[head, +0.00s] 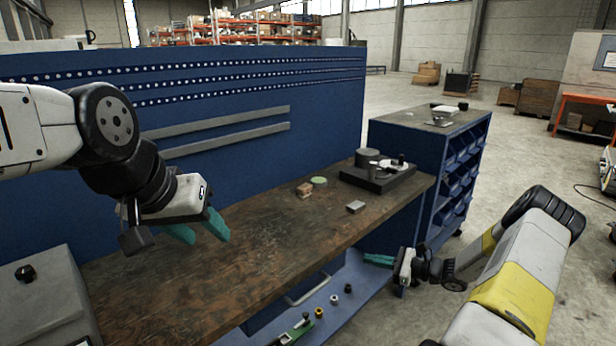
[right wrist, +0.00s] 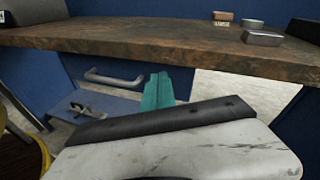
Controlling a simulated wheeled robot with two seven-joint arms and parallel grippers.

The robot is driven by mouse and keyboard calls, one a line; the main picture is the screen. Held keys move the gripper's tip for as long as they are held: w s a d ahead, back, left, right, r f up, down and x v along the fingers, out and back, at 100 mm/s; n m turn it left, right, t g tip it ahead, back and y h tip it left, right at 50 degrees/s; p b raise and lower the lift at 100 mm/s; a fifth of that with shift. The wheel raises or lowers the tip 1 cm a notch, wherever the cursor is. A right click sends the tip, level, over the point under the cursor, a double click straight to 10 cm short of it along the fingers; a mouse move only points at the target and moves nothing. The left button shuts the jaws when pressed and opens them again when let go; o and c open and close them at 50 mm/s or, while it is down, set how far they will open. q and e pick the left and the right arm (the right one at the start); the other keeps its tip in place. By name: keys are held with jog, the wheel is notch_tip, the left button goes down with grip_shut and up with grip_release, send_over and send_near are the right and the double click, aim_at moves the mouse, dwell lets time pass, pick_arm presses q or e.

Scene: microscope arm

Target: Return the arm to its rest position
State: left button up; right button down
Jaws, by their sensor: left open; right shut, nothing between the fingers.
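The microscope stand has a dark flat base (head: 368,183) near the right end of the bench. A grey cylinder (head: 367,157) stands on it, and a pale arm (head: 388,163) lies low beside that, with a small dark upright piece. The arm's exact pose is too small to tell. My left gripper (head: 199,229) is open and empty above the bench's left half, well away from the stand. My right gripper (head: 379,260) is shut and empty in front of the bench. In the right wrist view its teal fingers (right wrist: 157,91) show below the bench top's front edge.
The wooden bench top (head: 240,245) holds a brown block (head: 304,190), a green disc (head: 319,181) and a metal box (head: 356,207). A blue lower shelf (head: 365,295) carries small parts. A blue bin cabinet (head: 405,135) stands right. The bench's middle front is clear.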

jog(key=s+a+r+n+g+h, duration=0.2)
jog(key=s+a+r+n+g, duration=0.15)
jog(key=r, duration=0.35)
jog(key=s+a+r+n+g+h, duration=0.2)
jog(key=s+a+r+n, duration=0.25)
jog(key=r, duration=0.35)
jog(key=s+a+r+n+g+h, duration=0.25)
jog(key=s+r+n, duration=0.2)
jog(key=r, duration=0.25)
jog(key=s+r+n+t+h, duration=0.2)
jog(key=s+r+n, duration=0.3)
jog(key=s, duration=0.4)
jog(key=s+r+n+t+h, duration=0.3)
jog(key=s+r+n, duration=0.2)
jog(key=s+r, duration=0.2)
jog(key=shift+s+a+r, duration=0.25)
jog(key=shift+s, duration=1)
